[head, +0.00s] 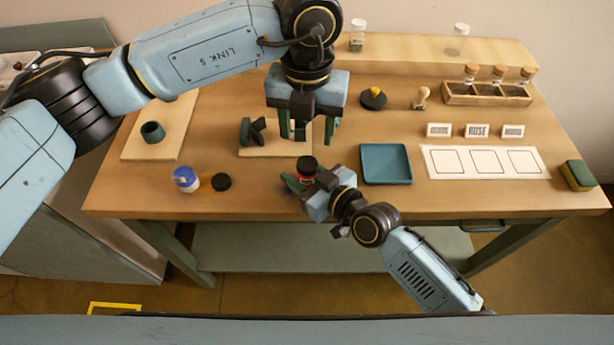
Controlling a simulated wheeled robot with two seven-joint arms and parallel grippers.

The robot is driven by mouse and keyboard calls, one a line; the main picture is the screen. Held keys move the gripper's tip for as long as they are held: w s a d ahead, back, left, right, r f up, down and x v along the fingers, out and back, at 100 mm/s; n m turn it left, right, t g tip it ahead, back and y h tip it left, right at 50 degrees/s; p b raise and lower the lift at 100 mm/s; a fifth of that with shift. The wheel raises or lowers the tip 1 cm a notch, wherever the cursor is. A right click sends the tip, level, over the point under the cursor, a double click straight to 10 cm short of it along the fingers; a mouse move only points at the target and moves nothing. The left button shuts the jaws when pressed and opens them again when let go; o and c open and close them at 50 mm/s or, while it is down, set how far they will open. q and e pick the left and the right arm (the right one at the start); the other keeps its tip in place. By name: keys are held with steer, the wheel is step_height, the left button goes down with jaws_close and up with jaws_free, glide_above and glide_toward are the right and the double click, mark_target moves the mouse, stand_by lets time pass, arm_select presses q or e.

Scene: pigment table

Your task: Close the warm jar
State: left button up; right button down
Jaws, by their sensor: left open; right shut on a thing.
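A small jar with a red band (306,176), which looks like the warm jar, stands near the table's front edge. A dark round lid (307,163) sits on top of it; I cannot tell how tightly it is seated. My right gripper (301,181) is shut on the jar's body from the front right and hides part of it. My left gripper (307,132) points down behind and above the lid. Its green fingers are spread, with nothing between them.
A blue-and-white jar (186,178) and a loose black lid (221,182) lie to the left. A teal tray (386,164) is close on the right. A wooden board with a dark stand (252,131) is behind left. A sponge (577,175) lies at the right edge.

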mark_target(307, 163)
arm_select(q)
steer(key=n, duration=0.7)
steer(key=shift+f, duration=4.05)
steer(key=c, duration=1)
steer(key=m, duration=0.6)
steer(key=shift+m, duration=0.3)
